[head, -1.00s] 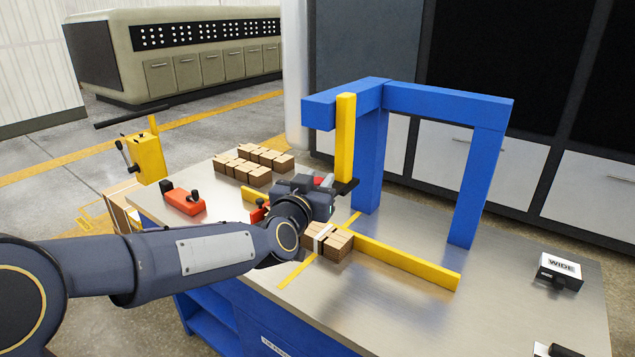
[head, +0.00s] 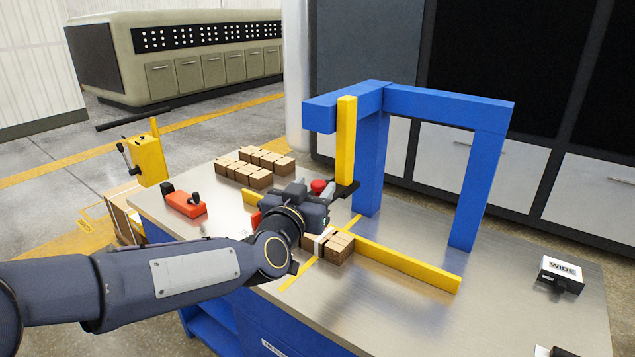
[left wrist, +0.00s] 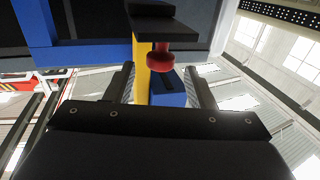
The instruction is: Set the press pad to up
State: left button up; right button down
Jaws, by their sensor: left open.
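The press pad (head: 348,189) is a dark plate at the lower end of a yellow upright bar (head: 346,140), which hangs from the blue frame (head: 440,105). A red knob (head: 318,186) sits beside the pad; it also shows in the left wrist view (left wrist: 155,56), close to the dark pad plate (left wrist: 152,25). My left gripper (head: 328,194) is open right by the knob. In the left wrist view its fingers (left wrist: 160,88) stand on either side of the knob's line, with the knob just beyond them. I cannot tell whether they touch it. My right gripper is not in view.
A strapped bundle of brown boxes (head: 338,248) lies under my left wrist, against a yellow rail (head: 410,267). More brown boxes (head: 255,165) stand at the back left. A red-orange lever block (head: 185,203) and a "WIDE" block (head: 561,273) sit on the metal table (head: 400,315).

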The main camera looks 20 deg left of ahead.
pick_arm(q)
jog(key=s, duration=0.4)
jog(key=shift+s+a, duration=0.2)
jog(key=shift+s, duration=0.05)
jog(key=s+a+f+n+g+p, duration=0.1)
jog(key=s+f+g+p, duration=0.1)
jog(key=s, duration=0.7)
jog(key=s+a+f+n+g+h+p, duration=0.1)
jog(key=s+f+g+p, duration=0.1)
jog(key=s+g+p, duration=0.3)
jog(key=s+f+g+h+p, duration=0.1)
jog(key=s+g+p, duration=0.3)
jog(key=s, duration=0.9)
jog(key=shift+s+a+f+n+g, duration=0.3)
jog(key=shift+a+f+n+g, duration=0.1)
jog(key=shift+f+g, duration=0.4)
jog(key=shift+f, duration=0.1)
